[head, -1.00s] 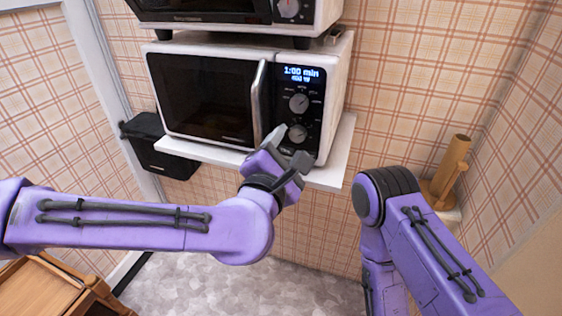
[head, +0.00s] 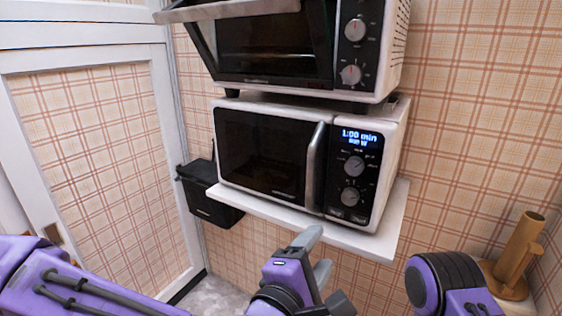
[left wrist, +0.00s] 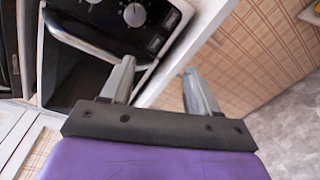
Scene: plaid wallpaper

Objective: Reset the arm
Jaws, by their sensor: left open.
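My left gripper (head: 314,252) is open and empty, low in the middle of the head view. It is in front of and below the front edge of the white shelf (head: 385,240). In the left wrist view its two grey fingers (left wrist: 160,85) stand apart with nothing between them. The white microwave (head: 264,157) sits on the shelf with its door shut and its display lit at 1:00 min. My right arm (head: 450,285) shows only in part at the lower right, and its gripper is out of view.
A toaster oven (head: 270,45) stands on top of the microwave, its door tilted partly open. A black bin (head: 212,195) hangs left of the shelf. A wooden holder (head: 518,255) stands at the right. A white-framed door (head: 90,150) is at the left.

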